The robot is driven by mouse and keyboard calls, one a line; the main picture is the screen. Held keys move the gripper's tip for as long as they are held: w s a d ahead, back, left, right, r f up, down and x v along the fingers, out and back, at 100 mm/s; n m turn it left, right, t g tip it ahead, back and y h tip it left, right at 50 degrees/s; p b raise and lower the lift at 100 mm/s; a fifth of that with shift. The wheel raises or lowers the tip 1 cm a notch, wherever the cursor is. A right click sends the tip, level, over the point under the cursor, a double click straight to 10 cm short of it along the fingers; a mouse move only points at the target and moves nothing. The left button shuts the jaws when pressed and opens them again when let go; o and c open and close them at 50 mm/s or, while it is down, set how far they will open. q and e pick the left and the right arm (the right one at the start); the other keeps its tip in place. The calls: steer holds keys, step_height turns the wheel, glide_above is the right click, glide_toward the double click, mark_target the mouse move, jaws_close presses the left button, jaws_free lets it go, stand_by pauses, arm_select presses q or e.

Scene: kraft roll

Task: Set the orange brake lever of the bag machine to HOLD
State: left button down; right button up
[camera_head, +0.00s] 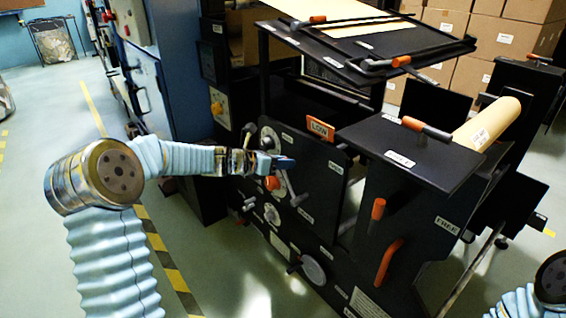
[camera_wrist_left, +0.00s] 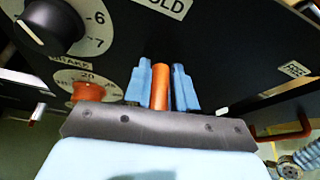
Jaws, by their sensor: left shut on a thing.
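My left gripper (camera_head: 287,162) reaches the dark front panel of the bag machine (camera_head: 325,185) from the left. In the left wrist view its two blue fingers (camera_wrist_left: 160,88) are shut on the orange brake lever (camera_wrist_left: 160,86), whose orange grip stands upright between them. In the head view the gripper hides the grip. The HOLD label (camera_wrist_left: 166,6) is above the lever in the wrist view, partly cut off by the frame edge. A FREE label (camera_wrist_left: 295,68) is at the right there. My right gripper is out of view.
A numbered black knob (camera_wrist_left: 54,25) and an orange knob (camera_wrist_left: 88,91) sit close left of the gripper. An orange LOW plate (camera_head: 320,130) is right of it. Other orange handles (camera_head: 388,262) project from the machine. Open floor (camera_head: 235,270) lies in front.

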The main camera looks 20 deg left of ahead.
arm_select(q)
steer(key=shift+a+f, duration=0.1)
steer(key=shift+a, duration=0.15)
steer(key=c, duration=1.1)
jaws_free()
steer(key=shift+o, duration=0.3)
steer(key=shift+d, duration=0.1)
steer(key=v, duration=1.3)
steer(key=shift+s, duration=0.3)
